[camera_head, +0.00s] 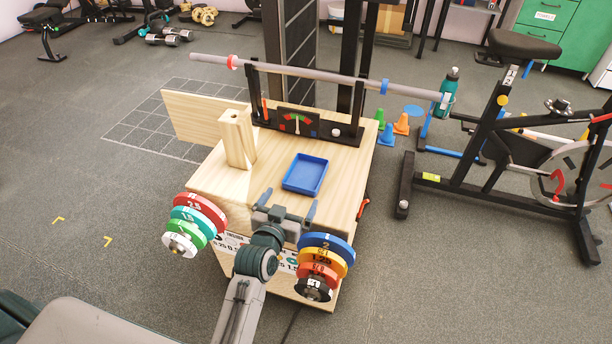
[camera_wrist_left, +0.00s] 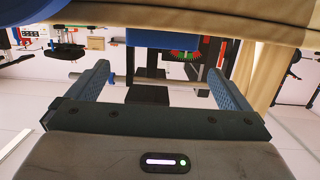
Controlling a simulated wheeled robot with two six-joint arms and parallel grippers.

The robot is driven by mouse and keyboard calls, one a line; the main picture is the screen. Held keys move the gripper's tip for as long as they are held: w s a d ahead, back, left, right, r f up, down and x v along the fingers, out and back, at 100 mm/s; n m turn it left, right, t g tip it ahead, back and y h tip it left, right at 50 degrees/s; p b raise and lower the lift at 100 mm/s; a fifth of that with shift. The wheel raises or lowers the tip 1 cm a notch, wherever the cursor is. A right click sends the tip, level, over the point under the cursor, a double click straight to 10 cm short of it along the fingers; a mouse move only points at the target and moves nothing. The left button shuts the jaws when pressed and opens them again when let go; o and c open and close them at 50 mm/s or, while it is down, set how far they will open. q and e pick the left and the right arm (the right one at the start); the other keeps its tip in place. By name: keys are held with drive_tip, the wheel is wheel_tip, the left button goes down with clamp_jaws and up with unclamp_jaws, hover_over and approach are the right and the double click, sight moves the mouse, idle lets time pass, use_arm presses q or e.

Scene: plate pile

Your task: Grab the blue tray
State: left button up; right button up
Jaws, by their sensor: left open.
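The blue tray (camera_head: 305,174) is a shallow, square-rimmed tray lying flat on top of the wooden box (camera_head: 345,180). It looks empty. My left gripper (camera_head: 289,201) is open, with its two fingers spread, just in front of the tray's near edge and apart from it. In the left wrist view my left gripper (camera_wrist_left: 163,72) is open with nothing between the fingers. A blue edge of the tray (camera_wrist_left: 165,38) shows ahead at the top of that view. My right gripper is not in view.
A wooden post (camera_head: 236,140) stands left of the tray. Behind it is a black stand holding a long bar (camera_head: 310,74). Weight plates hang at the box's front left (camera_head: 200,218) and front right (camera_head: 325,260). Cones (camera_head: 386,135) and an exercise bike (camera_head: 500,130) stand to the right.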

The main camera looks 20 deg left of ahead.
sight(303, 183)
use_arm(q)
drive_tip(key=w, duration=0.5)
drive_tip(key=shift+w+d+f, duration=0.1)
drive_tip(key=shift+d+f, duration=0.05)
drive_tip(key=shift+f, duration=0.1)
drive_tip(key=shift+w+f+b, duration=0.1)
drive_tip(key=shift+w+f, duration=0.1)
drive_tip(key=shift+w, duration=0.75)
drive_tip(key=shift+w+f+b, duration=0.15)
drive_tip(key=shift+w+f, duration=0.1)
drive_tip(key=shift+w, duration=0.75)
drive_tip(key=shift+w+f+b, duration=0.1)
drive_tip(key=shift+w+f, duration=0.1)
drive_tip(key=shift+w, duration=0.75)
drive_tip(key=c, duration=0.7)
